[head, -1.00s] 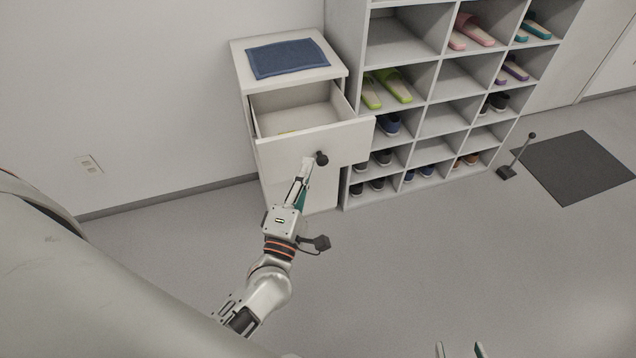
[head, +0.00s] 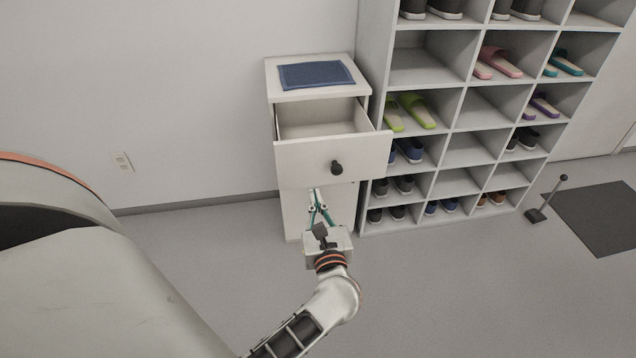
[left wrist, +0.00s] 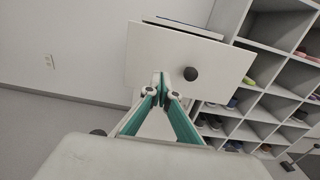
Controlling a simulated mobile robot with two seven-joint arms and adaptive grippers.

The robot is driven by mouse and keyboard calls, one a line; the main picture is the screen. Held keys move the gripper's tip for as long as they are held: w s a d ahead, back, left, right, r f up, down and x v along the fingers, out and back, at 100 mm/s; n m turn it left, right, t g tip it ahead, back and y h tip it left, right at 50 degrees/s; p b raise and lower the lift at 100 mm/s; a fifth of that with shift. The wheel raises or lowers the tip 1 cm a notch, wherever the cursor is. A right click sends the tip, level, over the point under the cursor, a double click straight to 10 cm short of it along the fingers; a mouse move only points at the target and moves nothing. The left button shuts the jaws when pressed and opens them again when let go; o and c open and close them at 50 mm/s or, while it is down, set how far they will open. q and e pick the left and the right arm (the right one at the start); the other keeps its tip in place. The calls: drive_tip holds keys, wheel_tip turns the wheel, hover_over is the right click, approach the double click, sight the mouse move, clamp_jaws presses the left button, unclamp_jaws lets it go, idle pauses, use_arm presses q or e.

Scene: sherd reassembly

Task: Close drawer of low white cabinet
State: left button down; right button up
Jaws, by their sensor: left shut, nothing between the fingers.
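The low white cabinet (head: 294,218) stands against the wall beside the shoe shelf. Its top drawer (head: 312,159) is pulled out, and the inside shows in the head view. The drawer front has a round dark knob (head: 336,168); the knob also shows in the left wrist view (left wrist: 191,73). My left gripper (head: 314,191) is shut and empty, in front of the drawer front near its lower edge, to the left of and below the knob. In the left wrist view its closed fingertips (left wrist: 160,77) overlap the drawer front (left wrist: 165,58); I cannot tell whether they touch it. My right gripper is not in view.
A blue folded cloth (head: 317,75) lies on the cabinet top. A tall shoe shelf (head: 470,150) with slippers and shoes stands right beside the cabinet. A dark mat (head: 600,215) and a small stand with a rod (head: 546,200) are at right. The floor in front is clear.

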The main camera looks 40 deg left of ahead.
sight(307, 161)
use_arm(q)
drive_tip(key=x, duration=1)
drive_tip(key=shift+w+a, duration=0.1)
drive_tip(key=shift+w, duration=0.05)
drive_tip(key=shift+w+a+b, duration=0.3)
drive_tip(key=shift+a, duration=0.1)
